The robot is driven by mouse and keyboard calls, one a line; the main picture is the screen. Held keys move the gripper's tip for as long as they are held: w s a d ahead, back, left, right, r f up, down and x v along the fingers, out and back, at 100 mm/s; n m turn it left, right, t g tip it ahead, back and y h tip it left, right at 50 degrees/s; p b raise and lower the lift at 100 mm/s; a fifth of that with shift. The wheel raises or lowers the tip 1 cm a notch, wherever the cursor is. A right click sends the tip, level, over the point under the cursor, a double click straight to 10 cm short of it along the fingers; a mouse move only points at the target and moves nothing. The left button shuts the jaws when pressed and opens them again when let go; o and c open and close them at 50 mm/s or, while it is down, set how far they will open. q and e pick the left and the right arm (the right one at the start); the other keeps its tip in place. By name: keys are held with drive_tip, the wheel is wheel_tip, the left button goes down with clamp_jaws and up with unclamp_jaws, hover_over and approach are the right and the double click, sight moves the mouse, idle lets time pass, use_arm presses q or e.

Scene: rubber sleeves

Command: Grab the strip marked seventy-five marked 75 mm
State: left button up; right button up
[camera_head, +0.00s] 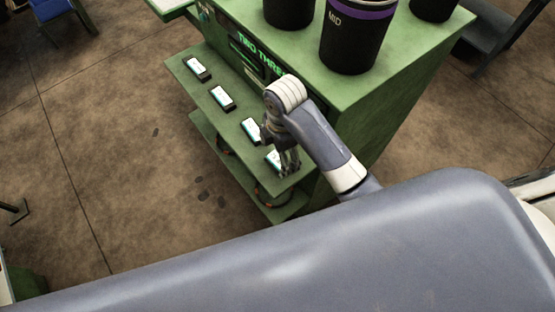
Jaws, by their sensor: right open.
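Several small dark holders with white and teal labelled strips lie in a row on the green shelf (208,82). The first strip (197,67) is at the far left, then a second strip (222,97) and a third strip (250,129). The last strip (273,160) is at the near right end, partly hidden by my right gripper (289,168). The strip markings are too small to read, so I cannot tell which is 75 mm. My right gripper is open, pointing down over or beside the last strip. I cannot tell whether it touches it. My left gripper is not in view.
Black cups, one with a purple band marked MID (357,32), stand on the green cabinet top (420,50). A lower shelf (285,212) holds dark round items. Brown floor left is open.

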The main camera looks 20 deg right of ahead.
wheel_tip(320, 180, up, 2)
drive_tip(key=w+n, duration=0.2)
drive_tip(key=n, duration=0.1)
hover_over(276, 166)
wheel_tip(276, 166, down, 6)
drive_tip(key=shift+r, duration=0.1)
wheel_tip(276, 166, down, 5)
drive_tip(key=shift+r, duration=0.2)
idle(0.3)
drive_tip(key=c, duration=1)
